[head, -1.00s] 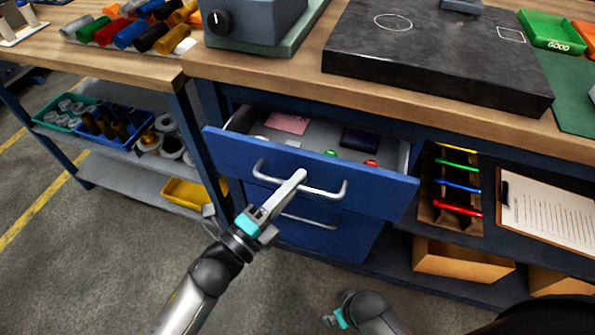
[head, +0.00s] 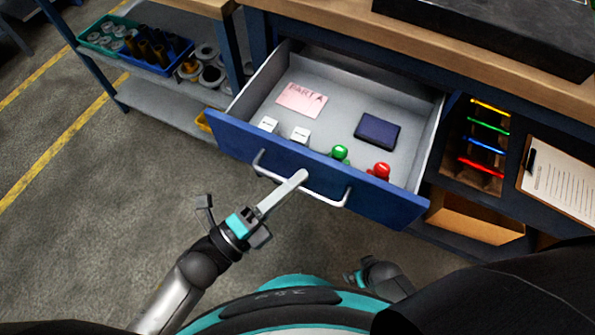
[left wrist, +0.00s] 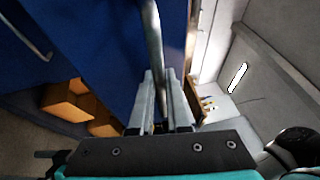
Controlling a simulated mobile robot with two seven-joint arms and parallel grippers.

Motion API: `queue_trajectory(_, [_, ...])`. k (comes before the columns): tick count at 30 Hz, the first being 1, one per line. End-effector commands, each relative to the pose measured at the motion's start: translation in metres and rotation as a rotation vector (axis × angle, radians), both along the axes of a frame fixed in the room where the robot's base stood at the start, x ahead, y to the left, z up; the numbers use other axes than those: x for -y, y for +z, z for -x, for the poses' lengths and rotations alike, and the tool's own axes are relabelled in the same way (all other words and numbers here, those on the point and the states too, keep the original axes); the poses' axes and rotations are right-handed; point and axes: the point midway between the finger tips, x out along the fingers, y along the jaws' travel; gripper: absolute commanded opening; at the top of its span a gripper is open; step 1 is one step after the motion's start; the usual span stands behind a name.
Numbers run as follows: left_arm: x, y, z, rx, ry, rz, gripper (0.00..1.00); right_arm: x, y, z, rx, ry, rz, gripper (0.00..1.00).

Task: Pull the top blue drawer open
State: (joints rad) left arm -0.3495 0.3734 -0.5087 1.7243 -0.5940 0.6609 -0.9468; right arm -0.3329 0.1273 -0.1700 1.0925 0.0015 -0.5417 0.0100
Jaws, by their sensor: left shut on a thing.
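The top blue drawer (head: 230,138) is pulled well out from under the bench in the head view. Its grey inside holds a pink card (head: 302,99), two small white blocks, a green and a red knob-like piece, and a dark blue flat item (head: 377,131). My left gripper (head: 298,180) is shut on the drawer's silver bar handle (head: 328,200). In the left wrist view the handle (left wrist: 153,45) runs between the fingers (left wrist: 163,100). My right gripper (head: 352,278) shows small at the bottom, away from the drawer; its fingertips are unclear.
A shelf at the left holds a blue bin (head: 155,55) of dark cylinders and several rings. Right of the drawer are a rack of coloured bars (head: 483,145), a clipboard (head: 565,178) and a cardboard box (head: 478,218). Floor left of my left arm is clear.

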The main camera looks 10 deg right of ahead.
Motion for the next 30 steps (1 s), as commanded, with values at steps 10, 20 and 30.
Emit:
queue_trajectory(10, [0.000, 0.000, 0.000, 0.000, 0.001, -0.001, 0.24, 0.000, 0.000, 0.000, 0.000, 0.000, 0.001, 1.00])
queue_trajectory(20, [0.000, 0.000, 0.000, 0.000, 0.000, 0.000, 0.27, 0.000, 0.000, 0.000, 0.000, 0.000, 0.001, 1.00])
queue_trajectory(30, [-0.010, -0.003, 0.006, -0.003, 0.001, -0.001, 0.27, 0.000, 0.001, -0.001, 0.004, 0.000, 0.000, 1.00])
